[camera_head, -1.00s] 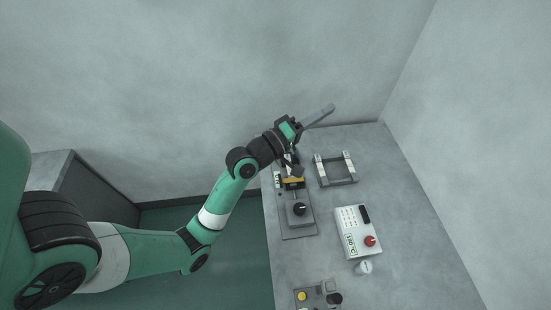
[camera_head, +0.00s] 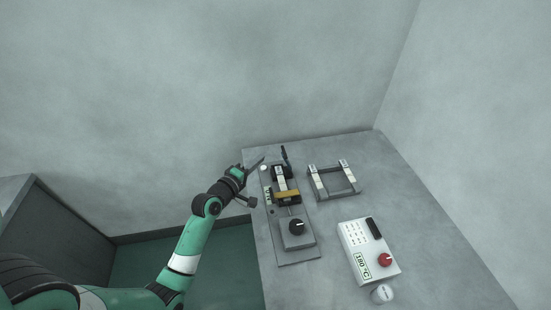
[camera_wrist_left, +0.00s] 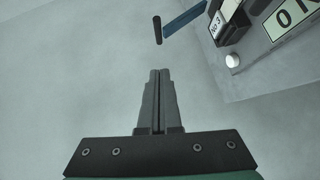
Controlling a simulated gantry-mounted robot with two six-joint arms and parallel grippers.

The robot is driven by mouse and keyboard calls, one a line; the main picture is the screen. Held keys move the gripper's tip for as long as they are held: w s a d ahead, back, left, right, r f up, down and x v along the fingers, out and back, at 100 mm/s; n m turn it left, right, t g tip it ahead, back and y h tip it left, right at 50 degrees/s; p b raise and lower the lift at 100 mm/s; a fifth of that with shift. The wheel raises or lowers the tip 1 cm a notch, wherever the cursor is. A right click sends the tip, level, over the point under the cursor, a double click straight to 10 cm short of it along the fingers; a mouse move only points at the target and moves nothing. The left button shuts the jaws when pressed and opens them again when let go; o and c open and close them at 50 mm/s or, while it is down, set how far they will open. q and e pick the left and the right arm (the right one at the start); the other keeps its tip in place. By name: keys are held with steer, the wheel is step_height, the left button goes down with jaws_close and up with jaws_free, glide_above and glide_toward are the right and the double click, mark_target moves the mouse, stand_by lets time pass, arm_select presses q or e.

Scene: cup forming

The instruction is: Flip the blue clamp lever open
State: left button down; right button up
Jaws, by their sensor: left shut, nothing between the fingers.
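The clamp device (camera_head: 298,240) stands on the grey table, with an orange-yellow block (camera_head: 287,196) across its middle. At its far end a dark bar (camera_head: 287,156) stands up, which looks like the clamp lever. In the left wrist view the lever (camera_wrist_left: 185,20) is a blue bar at the top, with a short dark rod (camera_wrist_left: 157,30) just left of its end. My left gripper (camera_head: 262,161) is at the table's far left edge, left of the lever and apart from it. Its fingers are together and empty, also in the wrist view (camera_wrist_left: 160,72). My right gripper is not in view.
A grey U-shaped frame (camera_head: 336,194) with light blocks lies right of the clamp device. A white control box (camera_head: 354,236) with a red knob and a 180 °C label stands nearer, beside a white round piece (camera_head: 382,294). The table's right side is clear.

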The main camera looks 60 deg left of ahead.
arm_select(q)
steer(key=w+f+b, duration=0.1)
steer(key=w, duration=0.5)
steer(key=shift+w+a+f, duration=0.2)
steer(key=shift+w+a, duration=0.2)
